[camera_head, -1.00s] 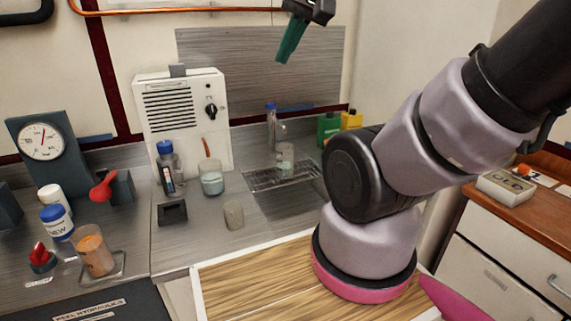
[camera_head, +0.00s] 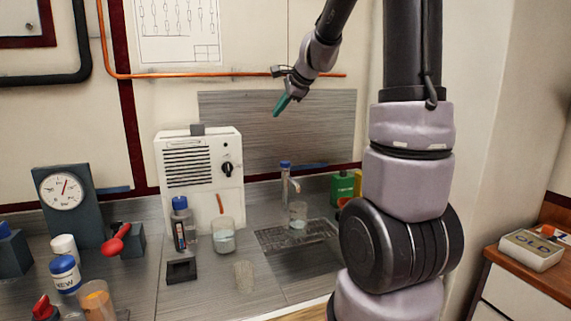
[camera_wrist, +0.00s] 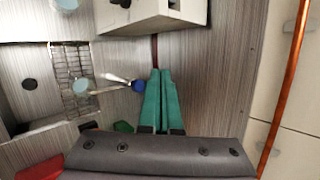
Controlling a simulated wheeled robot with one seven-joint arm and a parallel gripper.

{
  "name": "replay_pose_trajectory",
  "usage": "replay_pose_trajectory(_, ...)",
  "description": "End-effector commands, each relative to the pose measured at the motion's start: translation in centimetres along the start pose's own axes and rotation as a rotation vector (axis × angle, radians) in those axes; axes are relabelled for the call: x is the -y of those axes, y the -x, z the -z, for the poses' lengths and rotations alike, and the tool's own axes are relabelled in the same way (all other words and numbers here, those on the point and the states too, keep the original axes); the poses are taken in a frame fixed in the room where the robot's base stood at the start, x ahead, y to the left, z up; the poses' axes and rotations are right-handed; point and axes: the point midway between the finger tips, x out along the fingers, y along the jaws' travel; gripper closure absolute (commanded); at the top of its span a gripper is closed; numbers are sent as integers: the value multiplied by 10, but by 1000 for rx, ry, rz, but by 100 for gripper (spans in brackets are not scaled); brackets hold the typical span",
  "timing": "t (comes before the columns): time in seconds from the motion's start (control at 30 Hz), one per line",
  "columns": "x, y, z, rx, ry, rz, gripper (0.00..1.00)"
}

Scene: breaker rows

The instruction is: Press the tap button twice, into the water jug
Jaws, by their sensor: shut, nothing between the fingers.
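The tap (camera_head: 285,180) is a slim column with a blue button (camera_head: 285,164) on top, at the back of the sink area. In the wrist view the blue button (camera_wrist: 138,86) lies just left of my fingertips. A clear jug (camera_head: 298,214) with pale liquid stands on the drain grate under the spout; the wrist view shows it from above (camera_wrist: 82,88). My gripper (camera_head: 277,112) has teal fingers, shut and empty, pointing down and to the left above the tap, apart from the button. The fingers also show in the wrist view (camera_wrist: 160,72).
A white dispenser box (camera_head: 201,178) stands left of the tap. Green (camera_head: 342,188) and yellow containers are to the right. An orange pipe (camera_head: 190,75) crosses the wall above.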

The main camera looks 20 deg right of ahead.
Motion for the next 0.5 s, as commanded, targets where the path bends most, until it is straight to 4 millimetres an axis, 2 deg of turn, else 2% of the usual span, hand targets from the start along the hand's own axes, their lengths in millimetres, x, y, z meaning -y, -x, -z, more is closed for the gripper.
replay_pose_trajectory(0.03, 6, -20, 16, -14, -78, 2, 100)
replay_pose_trajectory(0.2, 24, -70, 61, -60, -318, 34, 100)
replay_pose_trajectory(0.33, 29, -95, 86, -88, -440, 53, 100)
replay_pose_trajectory(0.5, 31, -110, 101, -104, -512, 66, 100)
